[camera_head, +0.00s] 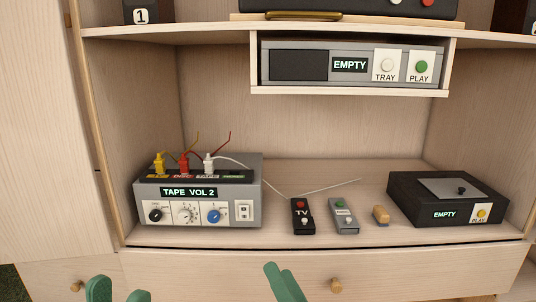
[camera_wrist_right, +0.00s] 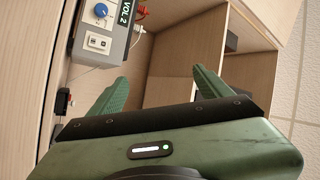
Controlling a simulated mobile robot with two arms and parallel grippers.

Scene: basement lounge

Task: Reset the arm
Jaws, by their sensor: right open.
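My left gripper (camera_head: 119,289) shows at the bottom left of the head view as two green fingertips with a gap between them, empty. My right gripper (camera_head: 275,266) shows at the bottom middle, in front of the drawer, its fingers seen nearly edge-on. In the right wrist view the right gripper (camera_wrist_right: 160,75) has its two green fingers spread apart with nothing between them. Both grippers are in front of the cabinet, apart from the objects on the shelf. Most of both arms is out of the head view.
A grey "TAPE VOL 2" box (camera_head: 197,211) with plugs, a TV remote (camera_head: 303,216), a grey remote (camera_head: 343,216), a small tan block (camera_head: 381,215) and a black player (camera_head: 447,199) stand on the shelf. An "EMPTY" deck (camera_head: 300,65) sits above. A drawer knob (camera_head: 336,285) sticks out below.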

